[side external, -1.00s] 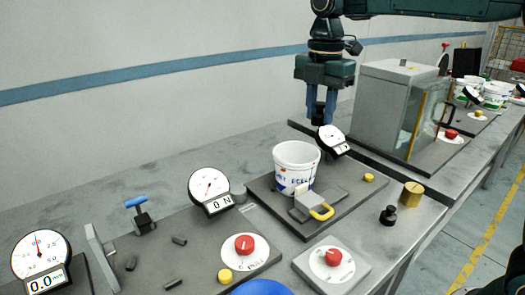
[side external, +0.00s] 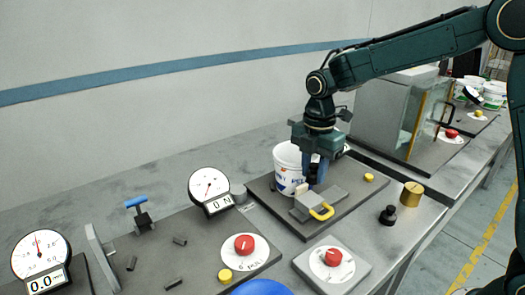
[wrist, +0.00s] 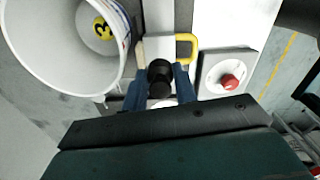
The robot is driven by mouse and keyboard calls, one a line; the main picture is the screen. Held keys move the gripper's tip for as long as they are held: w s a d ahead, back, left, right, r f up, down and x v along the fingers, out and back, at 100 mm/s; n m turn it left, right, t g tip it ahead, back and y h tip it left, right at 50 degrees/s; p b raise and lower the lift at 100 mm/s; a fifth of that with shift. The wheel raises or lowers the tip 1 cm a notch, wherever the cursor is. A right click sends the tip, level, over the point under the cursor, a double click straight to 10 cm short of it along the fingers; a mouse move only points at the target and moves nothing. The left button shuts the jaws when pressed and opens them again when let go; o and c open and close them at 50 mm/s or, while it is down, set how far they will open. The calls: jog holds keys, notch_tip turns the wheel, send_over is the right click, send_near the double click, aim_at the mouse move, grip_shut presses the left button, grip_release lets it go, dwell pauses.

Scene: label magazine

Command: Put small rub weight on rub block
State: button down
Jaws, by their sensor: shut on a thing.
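In the side view my gripper (side external: 315,182) points down over the back of the grey rub block (side external: 304,210), right beside the white bucket. The block has a yellow loop handle (side external: 322,212) at its front. In the wrist view the blue fingers (wrist: 160,88) are shut on a small black weight (wrist: 160,70), which I take to be the small rub weight. It hangs upright between them, with the handle (wrist: 186,46) just beyond. The fingers mostly hide the weight in the side view. I cannot tell whether it touches the block.
The white bucket (side external: 287,165) stands close to my fingers; its open top (wrist: 70,88) fills the left of the wrist view. Another black weight (side external: 388,215) and a brass cylinder (side external: 412,194) stand to the right. A red knob (side external: 333,257) is in front.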

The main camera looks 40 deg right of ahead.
aim_at(310, 199)
jog(key=shift+f, duration=0.45)
jog(key=shift+f, duration=2.1)
jog(key=shift+f, duration=0.1)
jog(key=c, duration=1.1)
grip_release()
notch_tip(310, 199, up, 12)
jog(key=shift+f, duration=0.1)
jog(key=shift+r, duration=0.2)
